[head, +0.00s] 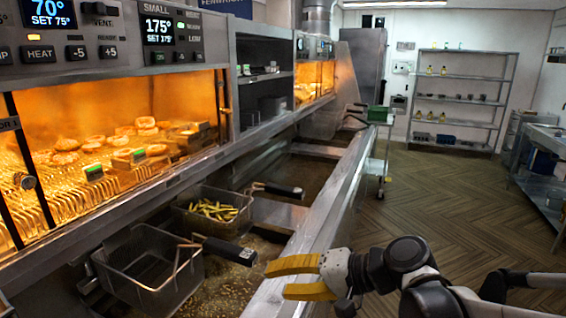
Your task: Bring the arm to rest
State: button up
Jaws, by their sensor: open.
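My gripper (290,279) has two yellow fingers, spread apart with nothing between them. It points left, over the front metal ledge of the fryer range. Its upper finger is close to the black handle (230,251) of the near, empty wire basket (150,270). I cannot tell whether they touch. My arm extends from the gripper to the lower right of the head view.
A second basket (212,210) holds fries, its black handle (284,191) pointing right. The fryer's metal ledge (330,215) runs into the distance. Lit warming cabinets (110,140) stand at left. Wood-look floor (440,195) lies open at right, before shelves (460,95) and a side table (545,140).

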jog(key=s+d+f+n+t+h, duration=0.1)
jog(key=s+d+f+h, duration=0.1)
jog(key=s+d+h, duration=0.3)
jog(key=s+d+f+n+t+h, duration=0.1)
jog(key=s+d+h, duration=0.5)
jog(key=d, duration=0.8)
jog(key=shift+s+d+f, duration=0.25)
jog(key=shift+d+f, duration=0.05)
jog(key=shift+f, duration=0.3)
